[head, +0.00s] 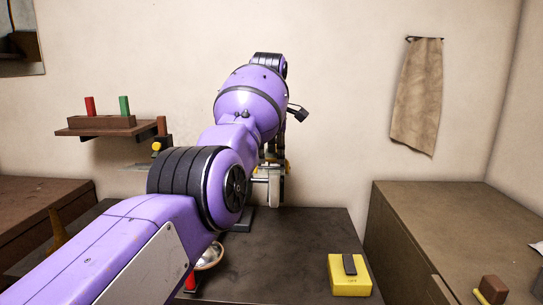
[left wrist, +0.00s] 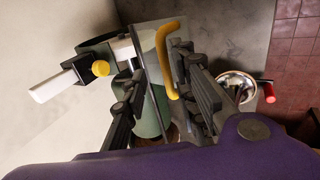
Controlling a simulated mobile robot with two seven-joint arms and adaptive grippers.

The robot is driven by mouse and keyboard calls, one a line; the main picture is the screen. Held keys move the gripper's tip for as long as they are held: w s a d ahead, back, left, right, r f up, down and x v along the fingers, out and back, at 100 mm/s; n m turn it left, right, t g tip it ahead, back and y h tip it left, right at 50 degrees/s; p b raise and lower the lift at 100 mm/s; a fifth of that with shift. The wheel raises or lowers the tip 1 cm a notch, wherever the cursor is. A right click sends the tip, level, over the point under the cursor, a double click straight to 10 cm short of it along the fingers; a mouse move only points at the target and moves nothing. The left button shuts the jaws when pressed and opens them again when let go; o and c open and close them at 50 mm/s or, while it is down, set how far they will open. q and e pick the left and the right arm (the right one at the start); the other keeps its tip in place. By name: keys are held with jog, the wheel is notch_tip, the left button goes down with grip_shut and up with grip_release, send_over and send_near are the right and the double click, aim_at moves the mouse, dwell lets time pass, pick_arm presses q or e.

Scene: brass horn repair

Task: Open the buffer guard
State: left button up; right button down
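My left arm hides much of the buffer (head: 274,188) in the head view; only parts show past the wrist. In the left wrist view, a curved yellow handle (left wrist: 168,62) stands on the edge of a pale, flat guard panel (left wrist: 148,45). My left gripper (left wrist: 156,78) is open, with one dark finger on each side of the handle. The fingers look apart from it, though contact at its lower end cannot be told. A greenish rounded part (left wrist: 152,115) shows between the fingers. My right gripper is in neither view.
A yellow box with a black switch (head: 350,284) sits at the bench's front right. A shiny bowl-like part (head: 210,257) lies below my arm. A wall shelf (head: 90,131) holds red and green pieces. A cloth (head: 417,98) hangs at right. The bench's middle right is clear.

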pick_arm(q)
jog(key=v, duration=0.9)
jog(key=shift+s+r, duration=0.15)
jog(key=shift+r, duration=0.25)
jog(key=shift+f, duration=0.1)
